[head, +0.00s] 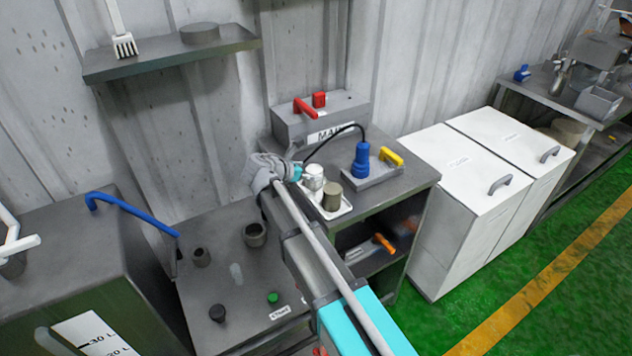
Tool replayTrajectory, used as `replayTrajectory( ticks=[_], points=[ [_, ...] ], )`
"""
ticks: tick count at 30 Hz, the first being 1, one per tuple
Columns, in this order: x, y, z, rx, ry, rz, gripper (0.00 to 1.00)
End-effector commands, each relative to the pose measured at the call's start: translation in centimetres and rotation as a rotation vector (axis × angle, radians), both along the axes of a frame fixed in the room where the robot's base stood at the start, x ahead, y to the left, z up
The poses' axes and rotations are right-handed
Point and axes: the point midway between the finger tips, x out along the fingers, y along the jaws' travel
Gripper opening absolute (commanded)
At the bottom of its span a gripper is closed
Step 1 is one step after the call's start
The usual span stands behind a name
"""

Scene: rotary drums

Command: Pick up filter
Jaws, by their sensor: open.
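A white tray (338,212) on the grey bench holds a white capped cylinder (313,175) and a shorter olive-brown cylinder (332,196). Either could be the filter; I cannot tell which from this view. My gripper (292,172) is open, just left of the white cylinder and close to it. Whether it touches the cylinder cannot be told. My arm comes up from the bottom and hides the tray's lower left side and part of the bench.
Behind the tray stands a grey box (347,119) with a red handle. White cabinets (462,165) stand further right. A lower grey surface (235,285) is at left.

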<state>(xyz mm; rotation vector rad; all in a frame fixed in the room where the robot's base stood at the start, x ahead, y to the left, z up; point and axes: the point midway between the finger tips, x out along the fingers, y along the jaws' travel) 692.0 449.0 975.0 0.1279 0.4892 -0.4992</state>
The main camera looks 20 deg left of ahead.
Motion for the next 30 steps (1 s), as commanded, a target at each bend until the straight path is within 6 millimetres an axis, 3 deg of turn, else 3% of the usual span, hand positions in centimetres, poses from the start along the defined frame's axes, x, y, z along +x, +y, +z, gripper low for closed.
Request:
replayTrajectory(
  ticks=[7, 24, 25, 30],
  points=[
    [1.7, -0.9, -1.2, -0.001, 0.0, 0.0, 1.0],
    [1.8, -1.0, -1.2, 0.0, 0.0, 0.001, 1.0],
    [1.8, -1.0, -1.2, 0.0, 0.0, 0.001, 0.98],
    [1.8, -1.0, -1.2, 0.0, 0.0, 0.001, 0.67]
  ],
)
